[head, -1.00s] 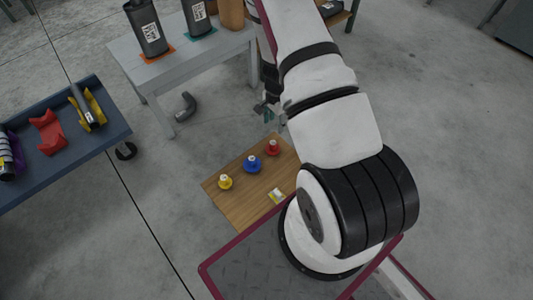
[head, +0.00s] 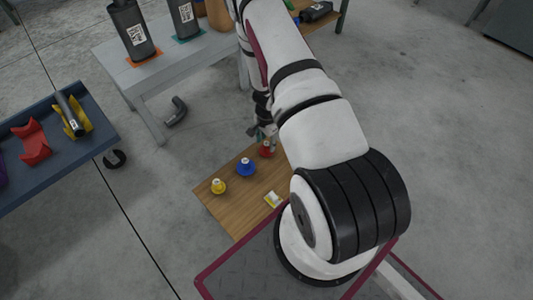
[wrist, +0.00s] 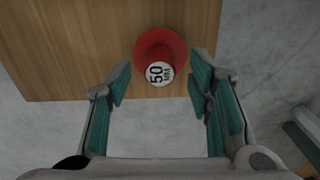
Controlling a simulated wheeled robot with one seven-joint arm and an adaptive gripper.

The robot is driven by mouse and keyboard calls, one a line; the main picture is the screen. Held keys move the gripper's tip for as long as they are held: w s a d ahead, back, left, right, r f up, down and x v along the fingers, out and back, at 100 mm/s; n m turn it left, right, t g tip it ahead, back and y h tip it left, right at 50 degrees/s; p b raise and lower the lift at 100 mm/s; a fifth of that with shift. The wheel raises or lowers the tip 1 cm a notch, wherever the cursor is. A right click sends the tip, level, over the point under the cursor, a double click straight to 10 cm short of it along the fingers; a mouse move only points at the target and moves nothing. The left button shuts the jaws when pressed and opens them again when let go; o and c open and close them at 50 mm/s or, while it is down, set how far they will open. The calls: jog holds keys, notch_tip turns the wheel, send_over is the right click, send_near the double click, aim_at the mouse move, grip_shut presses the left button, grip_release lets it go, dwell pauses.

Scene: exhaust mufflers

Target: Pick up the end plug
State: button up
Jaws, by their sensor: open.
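Three plugs stand on a small wooden board: a yellow plug (head: 218,186), a blue plug (head: 246,167) and a red plug (head: 266,149). In the wrist view the red plug (wrist: 160,56) has a white top marked "50" and stands near the board's edge. My gripper (wrist: 160,88) is open, with teal finger pads on either side of the line to the red plug. The plug lies just beyond the fingertips, between them in the picture, and nothing is held. In the head view my gripper (head: 258,133) is small and partly hidden by my arm, close to the red plug.
A small white-and-yellow item (head: 272,199) lies on the wooden board (head: 238,213). A grey table (head: 150,82) with mufflers stands behind. A blue cart (head: 85,150) with a red cradle (head: 34,142) is at left. A bent pipe (head: 177,112) lies on the floor.

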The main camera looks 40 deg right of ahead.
notch_tip(320, 180, down, 2)
jog(key=shift+f+b, duration=0.25)
jog(key=shift+b, duration=0.1)
jog(key=shift+r, duration=0.1)
grip_shut()
